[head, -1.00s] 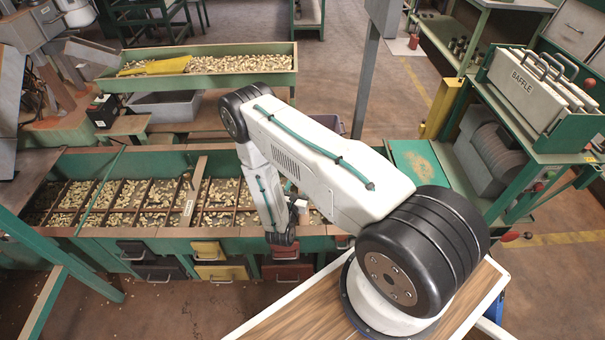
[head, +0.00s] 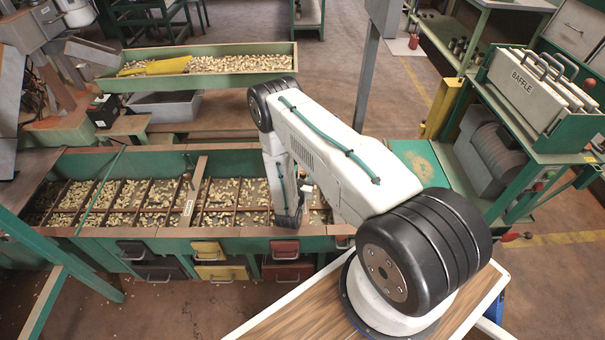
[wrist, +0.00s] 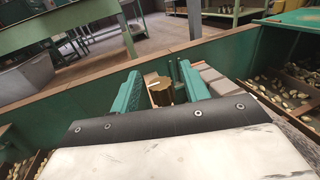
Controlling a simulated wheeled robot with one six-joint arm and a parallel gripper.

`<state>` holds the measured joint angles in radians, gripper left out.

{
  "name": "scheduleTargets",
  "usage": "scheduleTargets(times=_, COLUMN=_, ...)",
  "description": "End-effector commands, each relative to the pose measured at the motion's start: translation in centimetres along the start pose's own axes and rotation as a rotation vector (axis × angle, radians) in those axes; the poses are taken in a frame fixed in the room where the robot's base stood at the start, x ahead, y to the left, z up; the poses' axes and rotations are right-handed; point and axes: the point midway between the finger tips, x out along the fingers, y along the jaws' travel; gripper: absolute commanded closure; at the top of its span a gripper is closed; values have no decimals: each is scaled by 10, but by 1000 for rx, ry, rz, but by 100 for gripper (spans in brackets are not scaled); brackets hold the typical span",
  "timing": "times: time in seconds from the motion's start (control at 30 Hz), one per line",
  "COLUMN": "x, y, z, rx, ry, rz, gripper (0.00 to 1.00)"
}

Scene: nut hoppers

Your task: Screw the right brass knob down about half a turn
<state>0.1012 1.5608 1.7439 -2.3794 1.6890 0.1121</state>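A brass knob (wrist: 160,91) stands upright near the green wall of the hopper trough in the wrist view. My gripper (wrist: 163,83) has two teal fingers, one on each side of the knob. They are apart, and a gap seems to show between the knob and each finger. The lower part of the knob is hidden behind the dark edge of my gripper body. In the head view my arm covers this spot, and neither this knob nor the fingertips can be made out clearly.
The long green trough (head: 130,232) holds nuts in several divided bays. Red and yellow drawers (head: 219,273) sit along its front. A second green tray of nuts (head: 290,78) lies behind. A grey post (head: 367,75) and a baffle rack (head: 545,147) stand to the right.

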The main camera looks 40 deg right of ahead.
Motion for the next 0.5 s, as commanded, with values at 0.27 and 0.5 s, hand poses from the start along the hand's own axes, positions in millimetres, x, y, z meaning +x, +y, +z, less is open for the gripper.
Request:
scheduleTargets(times=0.27, x=0, y=1, z=0, rx=0, ry=0, rz=1, gripper=98)
scheduleTargets(times=0.5, x=-1, y=2, z=0, rx=1, ry=-2, rz=-29, gripper=98)
